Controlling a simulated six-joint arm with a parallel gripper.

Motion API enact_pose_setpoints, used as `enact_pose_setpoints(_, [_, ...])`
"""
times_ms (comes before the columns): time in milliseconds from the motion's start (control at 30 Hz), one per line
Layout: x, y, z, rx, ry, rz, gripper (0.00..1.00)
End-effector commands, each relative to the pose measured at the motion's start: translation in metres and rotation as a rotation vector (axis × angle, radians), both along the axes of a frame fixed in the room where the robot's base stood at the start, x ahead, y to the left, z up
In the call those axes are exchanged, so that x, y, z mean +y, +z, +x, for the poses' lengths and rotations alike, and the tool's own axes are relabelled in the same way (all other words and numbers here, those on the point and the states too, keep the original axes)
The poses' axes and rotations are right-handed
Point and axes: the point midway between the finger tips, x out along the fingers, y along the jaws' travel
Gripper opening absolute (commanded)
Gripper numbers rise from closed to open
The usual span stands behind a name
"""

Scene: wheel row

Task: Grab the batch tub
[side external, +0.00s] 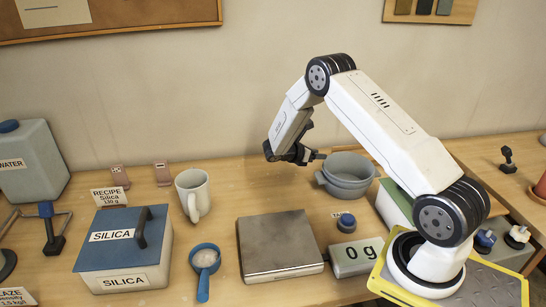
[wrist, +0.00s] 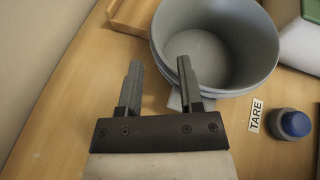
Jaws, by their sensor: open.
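The batch tub appears to be the round grey tub (side external: 346,178) at the back of the table, right of the middle. In the wrist view the tub (wrist: 262,48) is upright, and its visible inside looks empty. My gripper (side external: 318,155) is at the tub's left rim in the side view. In the wrist view my gripper (wrist: 160,72) has its two fingers apart with nothing held. One finger overlaps the tub's near wall and the other is left of it. I cannot tell whether either finger touches the tub.
A scale (side external: 278,246) with a "0 g" display (side external: 357,257) stands in front of the tub, with a blue TARE button (side external: 346,222) between. A mug (side external: 193,194), a blue scoop (side external: 204,262) and a silica box (side external: 125,248) are at left.

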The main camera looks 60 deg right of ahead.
Motion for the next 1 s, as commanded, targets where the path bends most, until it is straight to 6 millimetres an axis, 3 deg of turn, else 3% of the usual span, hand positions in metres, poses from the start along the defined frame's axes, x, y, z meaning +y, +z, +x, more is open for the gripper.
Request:
enact_pose_setpoints(733, [-0.026,-0.011,-0.012,-0.002,-0.002,0.001,0.47])
enact_pose_setpoints(1000, [-0.052,-0.021,-0.022,-0.003,-0.004,0.003,0.47])
